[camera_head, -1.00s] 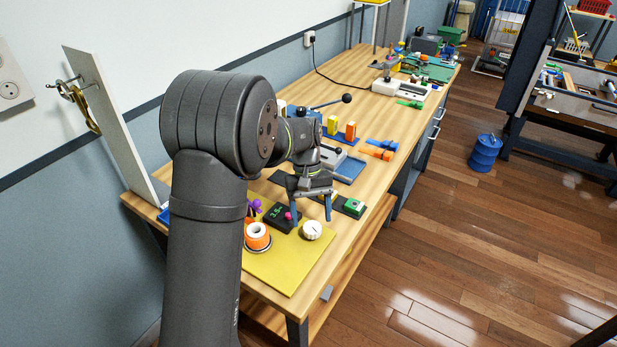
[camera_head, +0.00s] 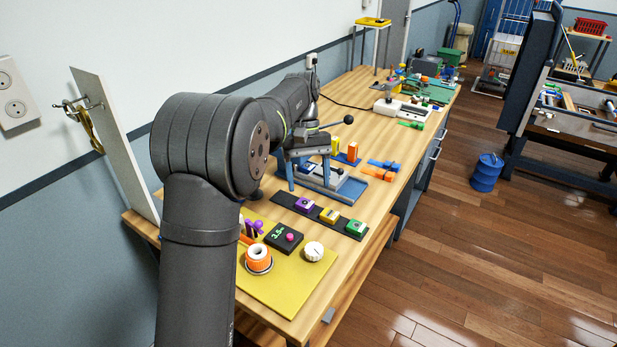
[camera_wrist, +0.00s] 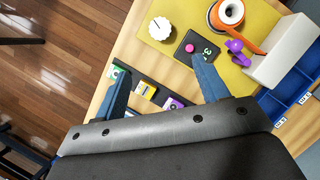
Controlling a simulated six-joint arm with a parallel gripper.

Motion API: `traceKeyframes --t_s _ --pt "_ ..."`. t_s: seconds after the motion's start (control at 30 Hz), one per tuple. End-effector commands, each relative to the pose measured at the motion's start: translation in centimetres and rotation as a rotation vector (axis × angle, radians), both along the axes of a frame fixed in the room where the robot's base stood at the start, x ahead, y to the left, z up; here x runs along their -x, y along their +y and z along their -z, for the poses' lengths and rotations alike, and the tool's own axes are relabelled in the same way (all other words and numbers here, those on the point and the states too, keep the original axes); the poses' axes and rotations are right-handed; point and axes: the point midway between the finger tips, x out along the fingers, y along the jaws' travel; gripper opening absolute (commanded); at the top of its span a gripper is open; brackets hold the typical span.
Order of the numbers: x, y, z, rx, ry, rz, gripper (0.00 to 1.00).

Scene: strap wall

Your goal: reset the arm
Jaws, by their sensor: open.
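My gripper (camera_head: 309,178) is in the middle of the head view, pointing down above the workbench (camera_head: 345,225). Its two blue fingers stand apart with nothing between them. It hangs in front of the blue-based fixture (camera_head: 350,190) and hides part of it. How high it is above the bench is hard to tell. In the wrist view, the open fingers of my gripper (camera_wrist: 160,72) show over the strip of coloured blocks, with the yellow board (camera_wrist: 150,45) beyond.
A dark strip (camera_head: 281,199) holds purple, yellow and green blocks. The yellow board carries a black display box (camera_head: 283,238), a white knob (camera_head: 314,251) and an orange-and-white roll (camera_head: 259,259). A white panel with a hook (camera_head: 110,140) stands at left. Bare wood lies along the right edge.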

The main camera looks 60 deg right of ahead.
Motion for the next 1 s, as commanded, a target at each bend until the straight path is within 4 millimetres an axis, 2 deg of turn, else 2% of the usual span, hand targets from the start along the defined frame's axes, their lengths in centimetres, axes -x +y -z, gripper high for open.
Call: traceKeyframes --t_s 0.57,0.77,1.0 --pt "0.2 0.2 0.6 -0.002 0.001 0.0 0.67" --pt "1.0 1.0 3.2 -0.004 0.001 0.001 0.67" --pt "2.3 2.4 7.7 -0.005 0.002 0.002 0.67"
